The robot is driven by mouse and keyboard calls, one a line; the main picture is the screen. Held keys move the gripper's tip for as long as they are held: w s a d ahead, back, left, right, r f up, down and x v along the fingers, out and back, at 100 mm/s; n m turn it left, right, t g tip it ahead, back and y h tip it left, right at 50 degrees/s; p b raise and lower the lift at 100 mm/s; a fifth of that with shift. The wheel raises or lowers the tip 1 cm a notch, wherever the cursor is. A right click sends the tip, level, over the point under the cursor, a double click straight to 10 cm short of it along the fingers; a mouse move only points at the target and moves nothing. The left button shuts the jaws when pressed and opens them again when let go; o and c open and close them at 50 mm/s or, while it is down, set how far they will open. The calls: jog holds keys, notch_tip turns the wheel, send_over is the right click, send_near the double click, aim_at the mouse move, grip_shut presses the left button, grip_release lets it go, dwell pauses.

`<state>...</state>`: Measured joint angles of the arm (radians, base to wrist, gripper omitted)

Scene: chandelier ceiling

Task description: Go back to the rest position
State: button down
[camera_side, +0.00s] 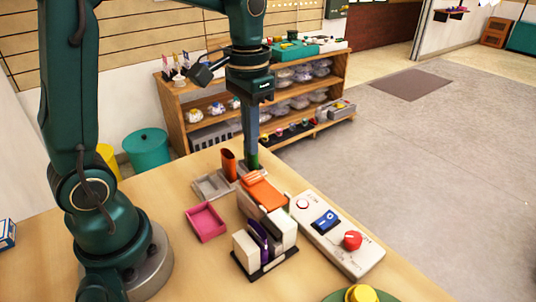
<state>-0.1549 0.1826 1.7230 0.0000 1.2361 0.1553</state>
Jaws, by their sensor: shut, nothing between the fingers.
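My gripper (251,158) points straight down from the dark green wrist over the far part of the wooden table (195,270). Its long, narrow blue-grey fingers look shut together with nothing visible between them. Their tips are just behind the orange-topped block (262,190) and to the right of an orange cup (229,164). I cannot tell whether the tips touch anything. My upper arm rises on the left from its round base on the table.
A pink tray (206,221), a grey tray (211,186), a black holder with white blocks (265,270) and a white panel with a red knob (335,235) crowd the table. A yellow-topped green object (361,294) is at the front edge. A wooden shelf (180,122) stands behind.

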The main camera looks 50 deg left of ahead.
jog(key=shift+r, duration=0.4)
jog(key=shift+r, duration=0.15)
jog(key=s+d+t, duration=0.4)
jog(key=s+t, duration=0.1)
jog(key=s, duration=0.5)
jog(key=shift+r+t, duration=0.3)
jog(key=shift+r, duration=0.1)
dwell(0.5)
